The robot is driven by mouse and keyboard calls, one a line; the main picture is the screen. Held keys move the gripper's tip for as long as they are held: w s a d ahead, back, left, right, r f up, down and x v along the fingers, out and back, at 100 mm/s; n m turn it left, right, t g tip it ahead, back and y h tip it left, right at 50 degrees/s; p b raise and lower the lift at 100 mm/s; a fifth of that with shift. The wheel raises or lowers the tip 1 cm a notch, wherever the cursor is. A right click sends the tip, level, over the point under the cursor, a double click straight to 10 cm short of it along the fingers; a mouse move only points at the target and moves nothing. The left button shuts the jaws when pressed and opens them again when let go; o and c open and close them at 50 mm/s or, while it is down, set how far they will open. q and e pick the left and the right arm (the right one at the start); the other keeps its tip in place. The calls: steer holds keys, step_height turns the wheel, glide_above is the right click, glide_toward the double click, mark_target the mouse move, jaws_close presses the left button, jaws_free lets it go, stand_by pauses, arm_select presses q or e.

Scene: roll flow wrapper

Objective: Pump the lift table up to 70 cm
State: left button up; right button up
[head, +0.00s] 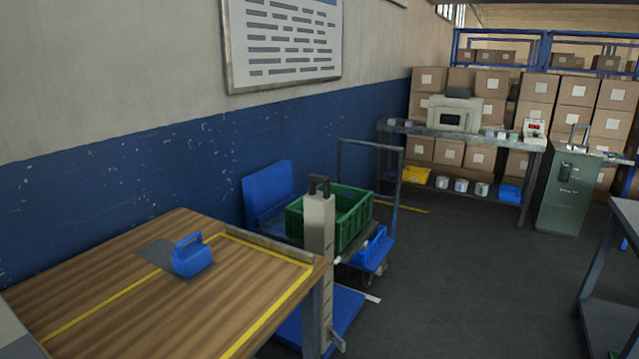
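What looks like the lift table stands just beyond the far right corner of the wooden bench. It shows as a pale grey upright post (319,232) with a dark handle on top, a blue base (345,308) low on the floor, and a small grey lever (337,342) at the post's foot that may be the pump pedal. A green crate (357,222) is behind the post, apparently on a dark platform, mostly hidden. No height reading is legible. Neither of my grippers is in view.
The wooden bench (130,290) with yellow lines and a blue handled block (192,258) fills the lower left. A blue trolley (377,255) with a grey frame stands behind the crate. A grey table (612,265) is at right. Open floor (470,290) lies between.

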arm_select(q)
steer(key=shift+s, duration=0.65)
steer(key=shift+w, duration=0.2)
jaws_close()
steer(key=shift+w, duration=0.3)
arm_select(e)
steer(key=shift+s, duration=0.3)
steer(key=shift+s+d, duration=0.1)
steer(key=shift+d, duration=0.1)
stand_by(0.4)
